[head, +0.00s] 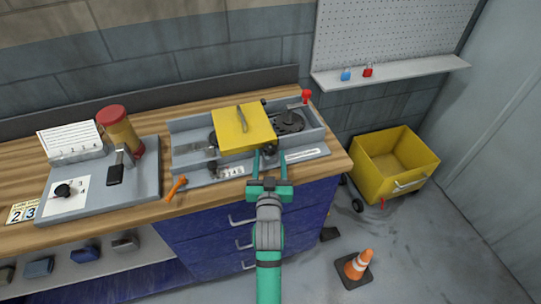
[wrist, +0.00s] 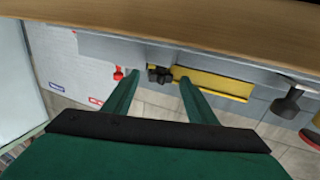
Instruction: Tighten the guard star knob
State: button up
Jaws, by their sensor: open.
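The yellow guard (head: 243,127) lies over the grey machine bed on the bench and also shows in the wrist view (wrist: 215,84). A dark knob (head: 270,153), which looks like the guard star knob, sits at the guard's front right corner. In the wrist view the black knob (wrist: 159,74) appears between my fingertips, beside the guard's end. My gripper (head: 269,162) is open in front of the machine, its fingers pointing at the knob. My gripper (wrist: 157,82) is empty in the wrist view. I cannot tell whether the fingers touch the knob.
A red-topped lever (head: 306,97) stands at the bed's right end. An orange tool (head: 177,187) lies at the bench front. A yellow cart (head: 397,165) and a cone (head: 359,264) stand on the floor at right.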

jog(key=s, duration=0.9)
jog(key=shift+s, duration=0.25)
jog(key=shift+d, duration=0.1)
jog(key=s+f+g, duration=0.1)
jog(key=s+f, duration=0.5)
jog(key=s, duration=0.7)
jog(key=s+f+g, duration=0.1)
jog(key=s+f, duration=0.4)
jog(key=s, duration=0.8)
jog(key=s+r, duration=0.1)
jog(key=s, duration=0.9)
jog(key=shift+d+r+g, duration=0.15)
jog(key=shift+d+g, duration=0.15)
jog(key=shift+s, duration=0.1)
